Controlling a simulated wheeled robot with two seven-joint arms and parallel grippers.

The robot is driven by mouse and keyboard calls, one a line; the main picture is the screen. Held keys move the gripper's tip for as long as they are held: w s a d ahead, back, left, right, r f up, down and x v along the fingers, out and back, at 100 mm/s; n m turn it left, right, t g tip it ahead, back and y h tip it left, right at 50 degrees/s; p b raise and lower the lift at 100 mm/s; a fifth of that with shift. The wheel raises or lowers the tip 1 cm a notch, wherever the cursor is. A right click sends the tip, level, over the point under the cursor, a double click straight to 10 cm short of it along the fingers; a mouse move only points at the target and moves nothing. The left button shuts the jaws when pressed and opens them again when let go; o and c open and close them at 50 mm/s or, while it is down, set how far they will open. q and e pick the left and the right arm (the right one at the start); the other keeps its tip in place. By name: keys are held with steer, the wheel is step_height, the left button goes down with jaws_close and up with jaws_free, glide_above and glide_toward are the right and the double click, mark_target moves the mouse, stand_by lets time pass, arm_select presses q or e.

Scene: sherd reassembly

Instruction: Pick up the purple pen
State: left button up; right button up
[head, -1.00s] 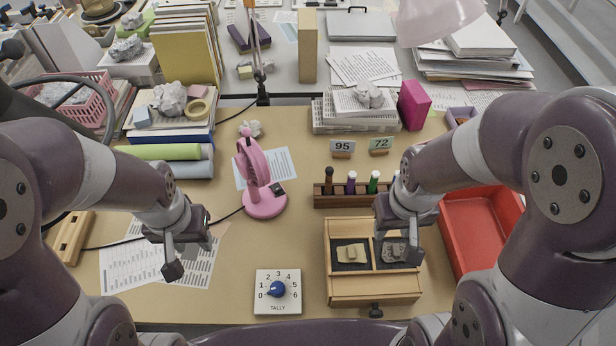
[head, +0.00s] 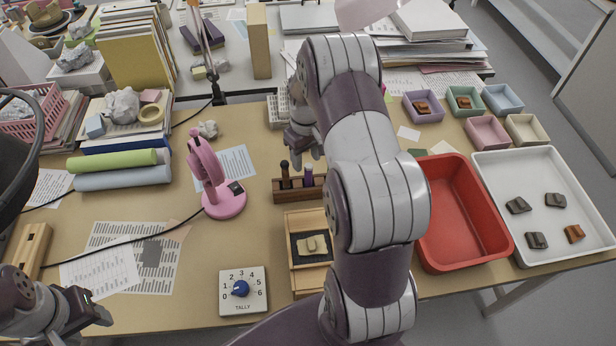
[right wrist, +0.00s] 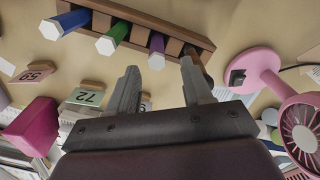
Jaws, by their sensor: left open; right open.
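The purple pen (head: 308,177) stands upright in the wooden pen rack (head: 290,196), beside a dark brown pen (head: 284,173). In the right wrist view, the purple pen (right wrist: 157,48) shows between the green pen (right wrist: 113,36) and the brown pen (right wrist: 196,57); a blue pen (right wrist: 66,22) is at the left. My right gripper (head: 304,148) is open and empty above and behind the rack. In the right wrist view, its fingertips (right wrist: 160,66) lie on either side of the purple pen's end in the picture; contact cannot be told. My left gripper (head: 92,308) is open at the lower left.
A pink fan (head: 215,185) stands left of the rack. A wooden tray (head: 310,279) and a tally dial (head: 242,290) are in front. A red bin (head: 450,250) and a white tray (head: 490,165) with sherds lie right. My right arm hides part of the rack.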

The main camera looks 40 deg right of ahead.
mark_target(308, 165)
steer(key=shift+s+a+f, duration=0.1)
steer(key=shift+a+f, duration=0.05)
steer(key=shift+f, duration=0.25)
steer(key=f, duration=0.5)
steer(key=shift+d+p, duration=0.4)
steer(key=shift+a+r, duration=0.15)
jaws_close()
